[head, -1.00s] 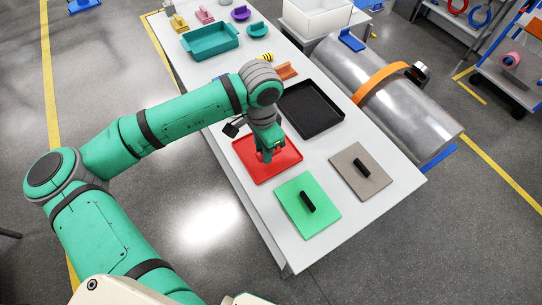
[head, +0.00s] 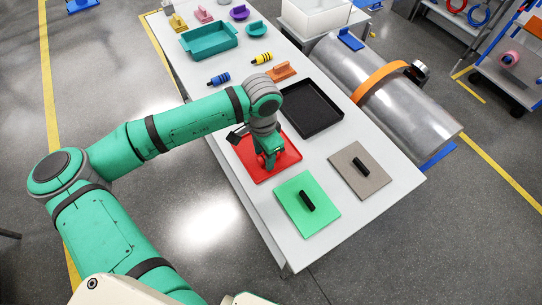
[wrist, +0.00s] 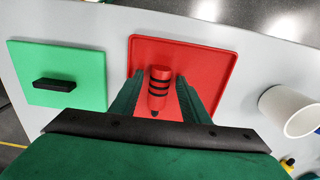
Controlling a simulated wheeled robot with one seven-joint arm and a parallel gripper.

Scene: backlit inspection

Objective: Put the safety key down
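A red cylinder with black bands and a dark tip, which I take to be the safety key (wrist: 159,88), is over the red tray (wrist: 220,62) in the wrist view. It seems to lie on the tray floor, though its contact is hard to judge. My gripper (wrist: 161,80) has one finger on each side of it, with narrow red gaps showing between fingers and key. In the head view my gripper (head: 268,165) is low over the red tray (head: 289,158), and the key cannot be made out there.
A green plate with a black handle (head: 295,215) and a grey-brown one (head: 350,180) lie nearby. A black tray (head: 328,127) is behind. Blue (head: 218,79) and yellow (head: 262,58) banded cylinders lie farther back.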

